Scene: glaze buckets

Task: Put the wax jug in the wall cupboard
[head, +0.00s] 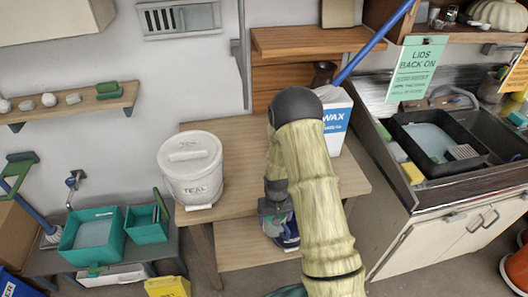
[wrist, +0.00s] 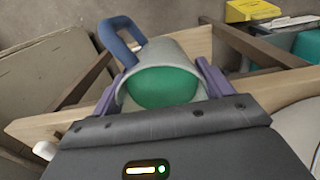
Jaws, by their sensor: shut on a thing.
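A pale grey jug (wrist: 178,60) with a blue handle (wrist: 122,40) and green inside is between the purple fingers of my gripper (wrist: 162,85) in the wrist view. My gripper is shut on it. In the head view my arm hides most of my gripper (head: 275,207), and a blue and white part of the jug (head: 288,236) shows below it, in front of the wooden table. A white and blue carton marked WAX (head: 335,122) stands at the table's back right, partly behind my arm. A pale wall cupboard (head: 50,18) is cut off at the top left.
A lidded white TEAL bucket (head: 192,168) stands on the left of the wooden table (head: 235,145). A blue pole (head: 375,42) leans across the back right. A sink unit (head: 440,190) is on the right. Teal tubs (head: 92,235) sit at the lower left.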

